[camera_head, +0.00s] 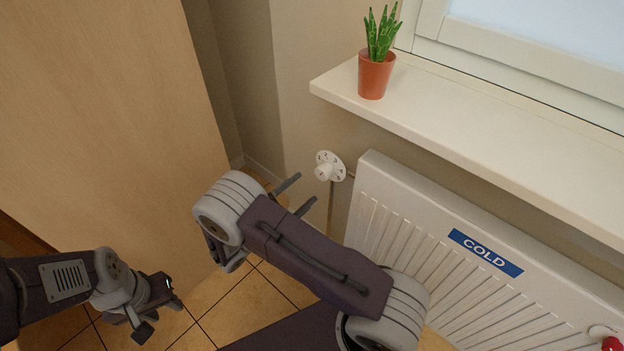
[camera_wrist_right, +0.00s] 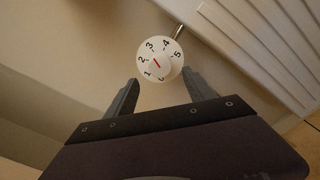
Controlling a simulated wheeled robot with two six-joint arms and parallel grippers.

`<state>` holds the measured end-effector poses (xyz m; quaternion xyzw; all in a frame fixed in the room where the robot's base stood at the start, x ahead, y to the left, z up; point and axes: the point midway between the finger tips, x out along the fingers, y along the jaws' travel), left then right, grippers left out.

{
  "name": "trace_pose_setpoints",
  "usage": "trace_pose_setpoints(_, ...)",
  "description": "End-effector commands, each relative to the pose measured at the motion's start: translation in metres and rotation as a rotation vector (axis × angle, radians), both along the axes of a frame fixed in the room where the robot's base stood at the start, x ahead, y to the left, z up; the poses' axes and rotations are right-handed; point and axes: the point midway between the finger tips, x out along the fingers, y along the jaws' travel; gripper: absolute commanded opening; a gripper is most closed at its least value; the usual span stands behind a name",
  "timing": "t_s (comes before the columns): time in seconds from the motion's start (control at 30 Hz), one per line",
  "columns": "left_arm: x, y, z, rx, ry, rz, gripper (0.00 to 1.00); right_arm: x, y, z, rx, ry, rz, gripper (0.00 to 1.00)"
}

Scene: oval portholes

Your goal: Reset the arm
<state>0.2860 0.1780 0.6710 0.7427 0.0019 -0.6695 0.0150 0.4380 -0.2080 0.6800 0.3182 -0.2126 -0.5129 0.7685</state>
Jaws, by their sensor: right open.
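My right gripper (camera_head: 307,188) is open and empty, with its two fingers pointing at the white radiator knob (camera_head: 324,172). In the right wrist view the numbered knob (camera_wrist_right: 158,62) sits just beyond the spread fingertips (camera_wrist_right: 161,78), with no finger seen gripping it. A short red mark shows on its face; I cannot tell which number it points to. My left gripper (camera_head: 158,318) hangs low at the left over the tiled floor, with nothing visible in it. Its jaw gap is not clear from this angle.
A white radiator (camera_head: 400,240) with a blue COLD sign (camera_head: 485,253) stands right of the knob. A windowsill (camera_head: 440,118) juts out above, holding a potted plant (camera_head: 376,74). A red-ended fitting (camera_head: 612,344) is at lower right. A wooden panel (camera_head: 90,120) fills the left.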

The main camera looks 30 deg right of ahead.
Motion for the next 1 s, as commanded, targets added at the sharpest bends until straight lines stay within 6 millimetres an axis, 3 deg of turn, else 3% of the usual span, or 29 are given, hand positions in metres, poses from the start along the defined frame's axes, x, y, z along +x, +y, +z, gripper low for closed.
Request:
trace_pose_setpoints(0.53, 0.000, 0.000, 0.001, 0.000, 0.000, 0.000, 0.38, -0.003, 0.005, 0.000, 0.001, 0.001, -0.003, 0.62)
trace_pose_setpoints(0.63, 0.000, 0.000, 0.001, 0.000, 0.000, 0.000, 0.38, -0.013, -0.008, 0.000, 0.052, 0.027, -0.069, 0.62)
trace_pose_setpoints(0.73, 0.000, 0.000, 0.001, 0.000, 0.000, 0.000, 0.38, -0.057, -0.041, -0.005, 0.251, 0.104, -0.286, 0.62)
trace_pose_setpoints(0.8, 0.000, 0.000, 0.001, 0.000, 0.000, 0.000, 0.38, -0.103, -0.053, -0.014, 0.481, 0.148, -0.475, 0.62)
trace_pose_setpoints(0.9, 0.000, 0.000, 0.001, 0.000, 0.000, 0.000, 0.38, -0.152, -0.040, -0.027, 0.818, 0.137, -0.672, 0.62)
trace_pose_setpoints(1.0, 0.000, 0.000, 0.001, 0.000, 0.000, 0.000, 0.38, -0.173, -0.014, -0.032, 1.110, 0.051, -0.785, 0.62)
